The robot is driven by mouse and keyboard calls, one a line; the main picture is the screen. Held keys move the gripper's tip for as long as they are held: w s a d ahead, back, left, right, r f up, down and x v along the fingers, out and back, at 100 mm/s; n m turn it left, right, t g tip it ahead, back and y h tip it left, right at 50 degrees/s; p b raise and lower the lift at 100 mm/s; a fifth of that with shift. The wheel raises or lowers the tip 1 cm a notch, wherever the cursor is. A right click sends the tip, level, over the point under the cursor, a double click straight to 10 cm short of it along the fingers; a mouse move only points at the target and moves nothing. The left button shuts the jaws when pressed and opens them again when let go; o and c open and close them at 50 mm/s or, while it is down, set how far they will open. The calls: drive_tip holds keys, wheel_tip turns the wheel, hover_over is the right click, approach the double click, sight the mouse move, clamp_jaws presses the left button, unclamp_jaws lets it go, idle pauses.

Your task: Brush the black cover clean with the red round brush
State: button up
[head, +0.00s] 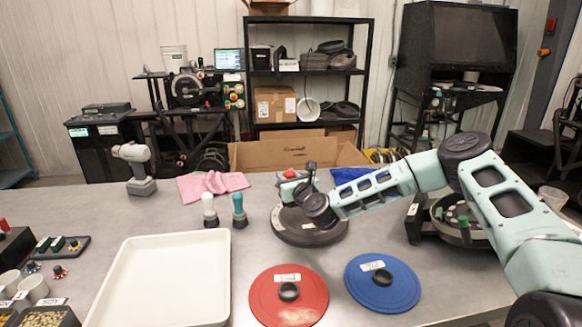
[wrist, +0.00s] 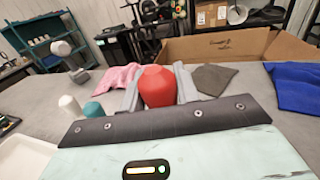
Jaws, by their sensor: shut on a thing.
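The black cover (head: 318,237) is a dark round disc lying flat on the grey table, in the middle of the head view. My gripper (head: 291,184) is over its far left part. It is shut on the red round brush (head: 290,173), whose red top stands between the fingers. In the wrist view, the red brush (wrist: 158,88) fills the gap between the two grey fingers of my gripper (wrist: 159,76). The bristles are hidden, so I cannot tell whether they touch the cover. The cover does not show clearly in the wrist view.
A white-topped brush (head: 209,208) and a teal one (head: 239,209) stand left of the cover. A red disc (head: 265,300) and blue disc (head: 400,287) lie in front. A white tray (head: 165,280) is left, a pink cloth (head: 212,185) behind, a black-framed device (head: 455,222) right.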

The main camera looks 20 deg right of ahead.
drive_tip(key=shift+r+p, duration=0.4)
drive_tip(key=shift+r, duration=1.15)
